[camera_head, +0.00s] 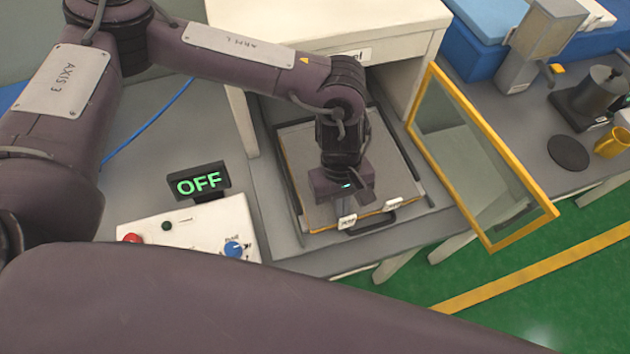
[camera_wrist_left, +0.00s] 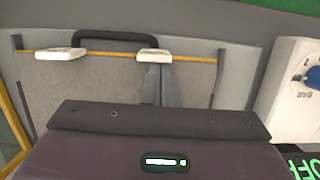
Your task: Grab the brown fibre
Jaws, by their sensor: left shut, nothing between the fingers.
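My left gripper (camera_head: 343,190) points down over the front part of a flat tray with a grey sheet (camera_head: 305,160). In the left wrist view its fingers (camera_wrist_left: 157,80) are shut and empty, close to one of two white clips (camera_wrist_left: 60,54); I cannot tell whether they touch it. A thin orange-brown edge (camera_wrist_left: 195,59) runs along the sheet's front. A black handle (camera_wrist_left: 115,39) joins the tray front by the clips. No clearly brown fibre stands out; my arm hides part of the sheet. My right gripper is not in view.
A control box (camera_head: 190,232) with a red button and blue knob sits left of the tray, by an OFF display (camera_head: 197,183). A yellow mug (camera_head: 611,143) stands far right.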

